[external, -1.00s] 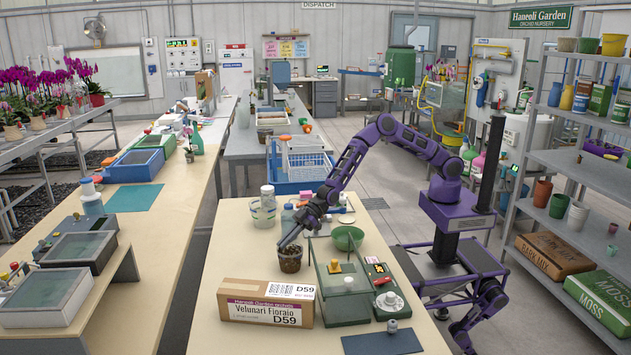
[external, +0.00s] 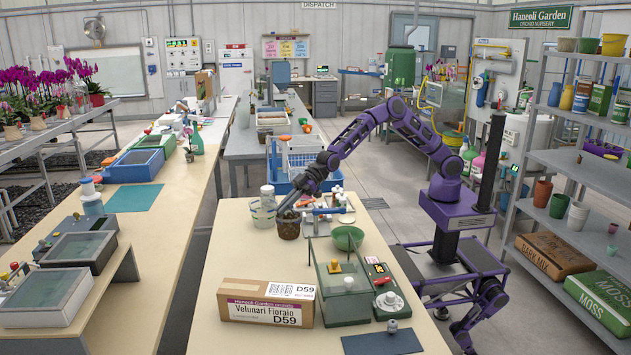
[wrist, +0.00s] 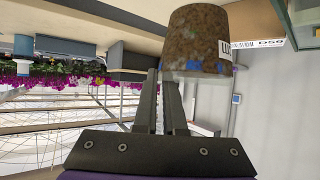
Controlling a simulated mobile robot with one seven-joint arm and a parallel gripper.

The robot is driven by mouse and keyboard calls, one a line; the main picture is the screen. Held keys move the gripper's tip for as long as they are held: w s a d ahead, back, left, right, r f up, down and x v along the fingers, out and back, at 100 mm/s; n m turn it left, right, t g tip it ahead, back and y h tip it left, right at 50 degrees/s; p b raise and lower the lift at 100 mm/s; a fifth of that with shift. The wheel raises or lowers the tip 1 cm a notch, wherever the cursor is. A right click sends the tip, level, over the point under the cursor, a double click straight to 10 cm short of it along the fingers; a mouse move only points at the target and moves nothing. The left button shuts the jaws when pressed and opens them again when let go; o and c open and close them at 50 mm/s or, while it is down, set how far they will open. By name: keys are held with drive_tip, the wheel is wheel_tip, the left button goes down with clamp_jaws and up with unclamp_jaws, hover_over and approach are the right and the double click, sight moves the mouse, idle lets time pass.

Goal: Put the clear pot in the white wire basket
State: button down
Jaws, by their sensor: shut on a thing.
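The clear pot (external: 288,226) is filled with brown bark and has a white label in the wrist view (wrist: 197,42). My gripper (external: 289,211) is shut on its rim, and the fingers (wrist: 165,88) reach the pot in the wrist view. The pot is near the far end of the light wooden table; whether it clears the tabletop is hard to tell. My arm partly hides the crate and the basket's lower part.
A clear tub (external: 263,215) stands close left of the pot, with a white-capped bottle (external: 267,195) behind it. Small tools and bottles sit to the right, beside a green bowl (external: 347,238). A cardboard box (external: 266,303) and a glass case (external: 343,290) are nearer.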

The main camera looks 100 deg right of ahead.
wheel_tip(320, 180, up, 8)
drive_tip(key=w+d+m+t+h, duration=0.1)
drive_tip(key=d+m+h, duration=0.8)
drive_tip(key=d, duration=4.5)
drive_tip(key=s+d+m+g+h, duration=0.1)
drive_tip(key=s+d+m+h, duration=0.1)
drive_tip(key=s+d, duration=0.75)
drive_tip(key=s+d+m+g+h, duration=0.1)
drive_tip(key=s+d+m+h, duration=0.35)
drive_tip(key=d, duration=0.85)
drive_tip(key=s+d+m+g, duration=0.1)
drive_tip(key=s+d, duration=0.9)
drive_tip(key=d, duration=0.1)
drive_tip(key=shift+d+f+b, duration=0.1)
drive_tip(key=shift+f+b, duration=0.55)
drive_tip(key=shift+f, duration=10.4)
drive_tip(key=c, duration=1)
unclamp_jaws()
drive_tip(key=shift+r, duration=0.1)
